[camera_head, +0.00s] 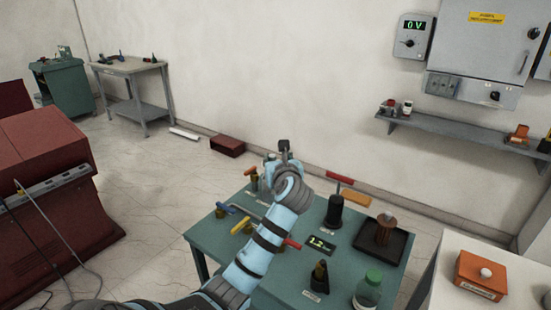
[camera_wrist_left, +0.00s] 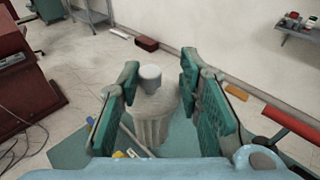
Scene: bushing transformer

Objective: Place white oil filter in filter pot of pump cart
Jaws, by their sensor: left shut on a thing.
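My left gripper (camera_head: 283,152) is over the far-left part of the teal-topped cart (camera_head: 208,246), largely hidden by its own wrist. In the left wrist view, its two green-padded fingers (camera_wrist_left: 157,108) are on both sides of the pale, ribbed white oil filter (camera_wrist_left: 152,128), which has a rounded grey knob on top. The gripper is shut on the filter, which looks roughly upright. The filter cannot be made out in the head view. I cannot tell which part on the cart is the filter pot. My right gripper is not in view.
On the cart are a black cylinder (camera_head: 334,212), a dark tray (camera_head: 401,240) with a brown part, a green-capped bottle (camera_head: 368,288) and coloured valve handles (camera_head: 240,226). A white table (camera_head: 452,264) stands at right. A red cabinet (camera_head: 58,200) stands at left, with open floor between.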

